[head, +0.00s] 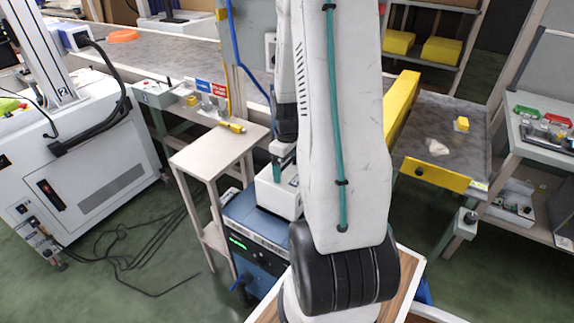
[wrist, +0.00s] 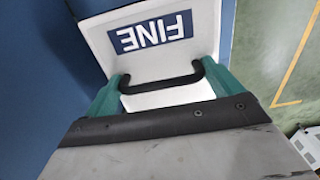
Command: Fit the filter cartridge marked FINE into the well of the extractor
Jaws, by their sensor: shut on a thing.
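The filter cartridge is white with a black handle and a blue label reading FINE, upside down in the wrist view (wrist: 150,65). In the head view it is the white box (head: 272,196) at the top of the blue extractor (head: 258,236). My gripper (wrist: 162,86) is shut on the handle, with a teal finger at each end; its teal fingers also show in the head view (head: 283,152). My arm hides the right side of the cartridge and extractor. I cannot tell how deep the cartridge sits or whether it is in the well.
A small side table (head: 215,150) with a yellow item (head: 233,127) stands left of the extractor. A white cabinet (head: 85,150) is further left, with cables on the green floor. The conveyor (head: 455,125) with a yellow rail lies behind right.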

